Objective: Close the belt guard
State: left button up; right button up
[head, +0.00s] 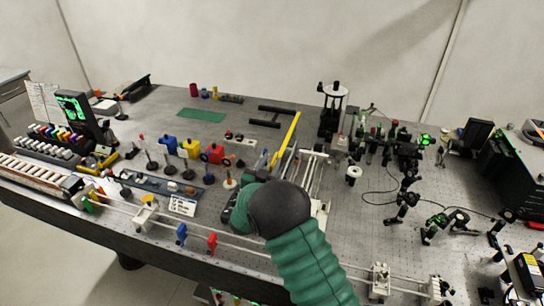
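A yellow-edged panel (286,138), which looks like the belt guard, stands raised along the left side of a pale rail-like mechanism (315,172) in the middle of the bench. My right arm, in a green sleeve with a dark wrist, reaches up from the bottom. My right gripper (232,213) is to the left of the wrist, at the near side of the panel and below its near end. The wrist covers most of the gripper and the near end of the mechanism. I cannot tell whether the fingers are open or touch anything. My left gripper is not in view.
Coloured holders on posts (190,150) crowd the bench left of the panel. Optics and cables (390,150) fill the right side. A long rail with red (212,242) and blue (181,235) clips runs along the front edge. A green mat (201,115) lies at the back.

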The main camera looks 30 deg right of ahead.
jog(key=shift+w+d, duration=0.4)
jog(key=shift+d, duration=0.1)
jog(key=shift+d+f, duration=0.1)
jog(key=shift+d, duration=0.3)
jog(key=shift+c, duration=0.4)
jog(key=c, duration=0.5)
jog(key=shift+w, duration=0.1)
grip_shut()
jog(key=shift+a+f, duration=0.1)
